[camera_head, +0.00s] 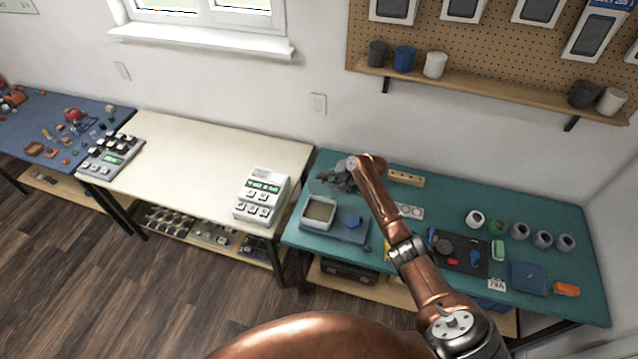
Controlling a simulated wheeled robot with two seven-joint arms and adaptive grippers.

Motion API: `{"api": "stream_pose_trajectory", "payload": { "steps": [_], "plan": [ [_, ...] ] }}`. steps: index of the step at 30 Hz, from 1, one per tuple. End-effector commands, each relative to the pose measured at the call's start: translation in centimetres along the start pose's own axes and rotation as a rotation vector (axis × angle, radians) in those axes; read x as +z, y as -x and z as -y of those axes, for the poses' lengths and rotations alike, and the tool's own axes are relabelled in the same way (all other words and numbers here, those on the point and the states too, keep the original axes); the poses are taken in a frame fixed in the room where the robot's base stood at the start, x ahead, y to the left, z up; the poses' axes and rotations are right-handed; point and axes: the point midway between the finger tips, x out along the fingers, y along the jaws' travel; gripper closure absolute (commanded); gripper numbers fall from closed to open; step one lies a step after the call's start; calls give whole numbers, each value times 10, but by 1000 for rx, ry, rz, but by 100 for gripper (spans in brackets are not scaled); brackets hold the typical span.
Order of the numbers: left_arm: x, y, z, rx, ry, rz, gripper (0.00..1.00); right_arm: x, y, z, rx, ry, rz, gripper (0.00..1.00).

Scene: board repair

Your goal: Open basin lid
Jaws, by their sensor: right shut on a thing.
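The basin (305,222) is a small square box with a pale rim and a brownish inside, on a blue mat at the left end of the teal table. My right gripper (332,180) is dark grey and small in the picture, just behind and above the basin's far edge. It is shut on what seems to be the basin lid, but the lid's outline cannot be told apart from the fingers. My left gripper is not in view.
On the teal table (560,215), a blue part (353,222) lies right of the basin. A dark mat (470,262), several cups, a blue square (528,277) and an orange block (566,289) lie further right. A white device (262,195) stands on the cream table to the left.

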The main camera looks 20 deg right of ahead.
Motion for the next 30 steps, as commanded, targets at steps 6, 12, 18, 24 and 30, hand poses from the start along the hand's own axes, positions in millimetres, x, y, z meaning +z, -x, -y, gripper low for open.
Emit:
{"api": "stream_pose_trajectory", "payload": {
  "steps": [6, 12, 18, 24, 30],
  "plan": [
    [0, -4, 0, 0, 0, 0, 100, -12, 6, -11, 3, -7, -18, 100],
    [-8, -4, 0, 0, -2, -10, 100, -15, 9, -14, 4, -10, -22, 100],
    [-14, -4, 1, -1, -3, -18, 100, -15, 9, -15, 5, -10, -22, 100],
    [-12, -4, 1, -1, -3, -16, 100, -15, 9, -15, 5, -10, -22, 78],
    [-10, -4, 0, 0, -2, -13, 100, -14, 8, -14, 5, -10, -19, 66]
  ]
}}
